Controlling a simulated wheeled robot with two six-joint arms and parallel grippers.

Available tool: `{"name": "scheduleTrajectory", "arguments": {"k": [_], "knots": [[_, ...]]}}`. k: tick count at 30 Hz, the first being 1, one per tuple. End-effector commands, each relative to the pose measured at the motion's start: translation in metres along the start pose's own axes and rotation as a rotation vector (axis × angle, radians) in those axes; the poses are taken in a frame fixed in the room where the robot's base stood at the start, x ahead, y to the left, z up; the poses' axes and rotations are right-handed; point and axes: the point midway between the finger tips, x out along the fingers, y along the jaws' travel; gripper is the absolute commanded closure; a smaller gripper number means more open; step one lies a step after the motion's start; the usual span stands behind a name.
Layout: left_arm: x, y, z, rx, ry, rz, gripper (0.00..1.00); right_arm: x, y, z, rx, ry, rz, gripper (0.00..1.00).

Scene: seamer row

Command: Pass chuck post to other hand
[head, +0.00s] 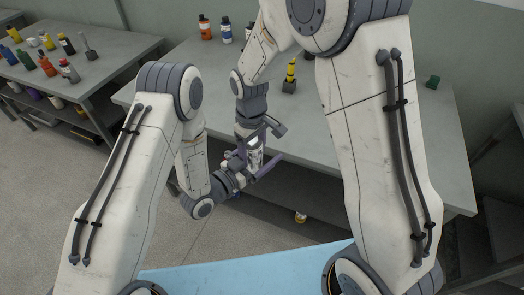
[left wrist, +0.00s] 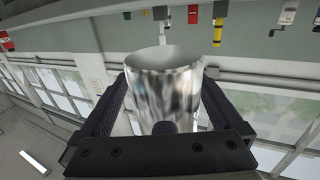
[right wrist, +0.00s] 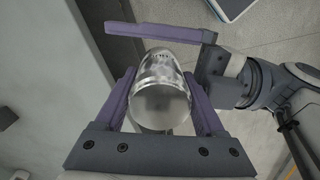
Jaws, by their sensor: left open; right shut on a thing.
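The chuck post (head: 254,157) is a shiny metal cylinder held in the air in front of the middle table, where my two grippers meet. My right gripper (head: 256,138) comes from above and is shut on it; in the right wrist view the post (right wrist: 160,100) sits between the purple fingers. My left gripper (head: 258,158) reaches in from the left and is open, its fingers on either side of the post. In the left wrist view the post (left wrist: 163,90) stands between the spread fingers. Whether the left fingers touch it I cannot tell.
The middle table (head: 345,115) carries a dark block with a yellow-topped piece (head: 290,80), several bottles at the back and a green block (head: 432,82). A left table (head: 100,70) holds several bottles and tools. A small container (head: 300,217) sits low beneath the middle table.

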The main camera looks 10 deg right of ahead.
Motion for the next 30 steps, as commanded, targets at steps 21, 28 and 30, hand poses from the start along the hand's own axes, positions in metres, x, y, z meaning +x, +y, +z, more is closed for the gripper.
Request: {"name": "scheduleTrajectory", "arguments": {"k": [21,28,30], "knots": [[0.000,0.000,-0.001,0.001,0.002,0.002,0.91,0.000,-0.001,-0.001,-0.001,0.002,-0.001,0.00],[0.000,0.000,0.000,0.001,0.001,0.001,0.92,-0.021,-0.001,-0.002,-0.001,0.006,0.000,0.00],[0.000,0.000,0.000,0.001,0.000,0.001,0.92,-0.035,-0.001,-0.002,-0.001,0.007,0.001,0.00]]}}
